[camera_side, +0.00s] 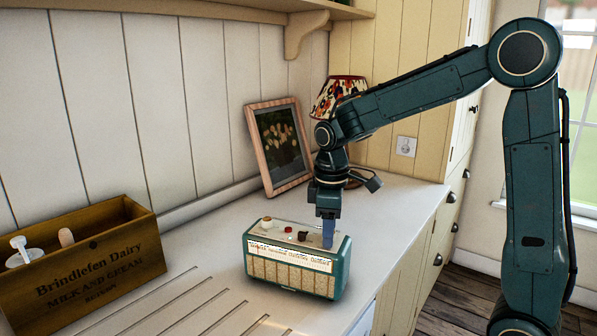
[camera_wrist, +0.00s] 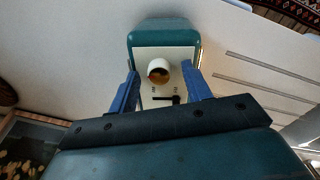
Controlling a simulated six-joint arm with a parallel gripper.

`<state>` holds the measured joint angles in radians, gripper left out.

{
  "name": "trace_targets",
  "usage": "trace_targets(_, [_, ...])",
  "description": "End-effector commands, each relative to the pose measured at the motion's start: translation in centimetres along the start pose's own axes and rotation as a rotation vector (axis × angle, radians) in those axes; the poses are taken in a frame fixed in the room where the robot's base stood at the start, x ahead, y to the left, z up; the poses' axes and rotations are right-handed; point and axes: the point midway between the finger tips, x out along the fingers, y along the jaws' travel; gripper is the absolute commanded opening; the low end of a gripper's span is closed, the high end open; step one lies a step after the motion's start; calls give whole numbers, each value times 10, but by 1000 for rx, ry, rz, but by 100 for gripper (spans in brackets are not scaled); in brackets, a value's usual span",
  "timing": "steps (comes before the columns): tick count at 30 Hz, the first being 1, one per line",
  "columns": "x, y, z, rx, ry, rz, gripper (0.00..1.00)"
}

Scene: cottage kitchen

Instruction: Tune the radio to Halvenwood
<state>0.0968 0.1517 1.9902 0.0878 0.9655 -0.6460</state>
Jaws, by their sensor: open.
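The teal radio (camera_side: 340,270) stands on the counter in the side view, its lit front dial (camera_side: 290,256) toward the camera. The dial's names and pointer are too small to read. A cream knob (camera_side: 267,221) and small red and dark controls (camera_side: 289,229) sit on its top. My gripper (camera_side: 328,232) points down at the radio's right end. In the wrist view, my open gripper (camera_wrist: 160,72) has one blue finger on each side of a cream knob with a brown top (camera_wrist: 158,70), with gaps beside it. A black switch (camera_wrist: 165,100) shows nearer.
A wooden dairy crate (camera_side: 90,262) stands at the left, holding a few items. A framed picture (camera_side: 280,145) leans on the wall, and a patterned lampshade (camera_side: 338,92) stands behind my arm. The counter (camera_side: 205,240) around the radio is clear, with grooves at its front left.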

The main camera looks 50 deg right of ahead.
Motion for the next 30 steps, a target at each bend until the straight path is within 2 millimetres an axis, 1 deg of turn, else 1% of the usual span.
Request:
trace_targets(1, [0,0,0,0,0,0,43])
trace_targets(5, [0,0,0,0,0,0,18])
trace_targets(6, [0,0,0,0,0,0,10])
trace_targets(7, [0,0,0,0,0,0,4])
trace_targets(14, [0,0,0,8,0,0,4])
trace_targets(20, [-1,0,0,53,-3,1,4])
trace_targets(26, [-1,0,-1,155,-9,1,4])
trace_targets(30, [-1,0,-1,260,-15,1,4])
